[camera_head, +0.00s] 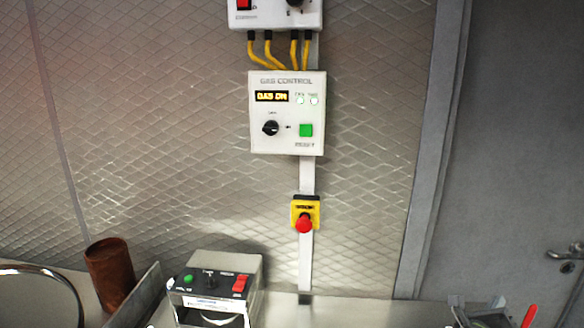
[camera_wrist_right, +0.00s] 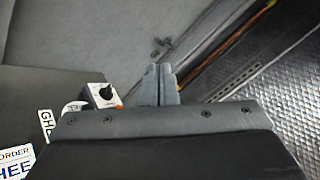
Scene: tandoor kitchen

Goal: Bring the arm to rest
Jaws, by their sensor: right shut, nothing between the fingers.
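My right gripper (camera_wrist_right: 160,84) shows in the right wrist view, its two grey fingers close together with nothing between them. It is shut and apart from the things around it, and a dark part of my wrist fills the lower middle of that view. In the head view, I cannot clearly make out the right gripper. My left gripper is in neither view.
A white gas control box (camera_head: 262,135) hangs on the quilted metal wall, above a red stop button (camera_head: 304,223). Below stand a metal switch unit (camera_head: 245,268) and a brown cylinder (camera_head: 110,270). A grey door (camera_head: 520,140) is right. A red-handled object (camera_head: 529,316) lies lower right.

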